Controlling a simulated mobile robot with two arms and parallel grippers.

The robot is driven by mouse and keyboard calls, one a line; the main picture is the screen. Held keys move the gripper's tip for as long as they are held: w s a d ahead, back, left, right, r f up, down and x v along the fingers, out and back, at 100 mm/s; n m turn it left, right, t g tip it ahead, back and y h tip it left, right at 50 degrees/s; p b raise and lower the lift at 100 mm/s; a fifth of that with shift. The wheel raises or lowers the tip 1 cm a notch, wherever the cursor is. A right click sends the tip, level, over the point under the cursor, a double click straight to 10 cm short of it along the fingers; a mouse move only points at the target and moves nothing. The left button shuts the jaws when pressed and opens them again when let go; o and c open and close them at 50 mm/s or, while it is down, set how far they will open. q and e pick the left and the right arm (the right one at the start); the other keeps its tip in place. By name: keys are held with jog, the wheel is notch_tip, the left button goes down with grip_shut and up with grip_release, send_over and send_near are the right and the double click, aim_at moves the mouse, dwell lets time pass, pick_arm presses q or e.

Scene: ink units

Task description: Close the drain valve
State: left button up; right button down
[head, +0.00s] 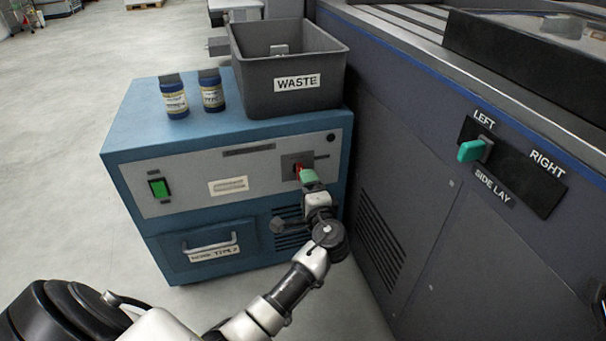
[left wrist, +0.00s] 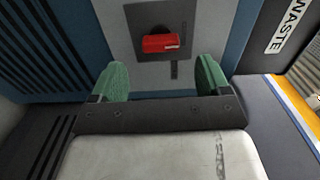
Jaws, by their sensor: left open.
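The drain valve's red handle (left wrist: 160,43) sits on a small dark plate (left wrist: 160,28) on the grey front panel of a blue cabinet. In the left wrist view the handle lies lengthwise across the picture. In the head view the red handle (head: 299,169) shows only in part, behind my gripper. My left gripper (head: 309,177) is at the panel's right side, close in front of the valve. Its green fingertips (left wrist: 160,80) are spread apart with nothing between them, and the handle lies beyond the gap. I cannot tell whether they touch anything. My right gripper is not in view.
A grey WASTE bin (head: 290,97) and two labelled bottles (head: 174,100) (head: 211,92) stand on the blue cabinet (head: 142,140). A green switch (head: 159,187) and a drawer handle (head: 211,245) are on its front. A dark machine (head: 400,120) with a green side-lay lever (head: 472,151) stands close at right.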

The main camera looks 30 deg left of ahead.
pick_arm(q)
jog(key=p+v, duration=0.1)
jog(key=v, duration=0.4)
jog(key=shift+s+d, duration=0.1)
jog(key=shift+s, duration=0.05)
dwell(0.3)
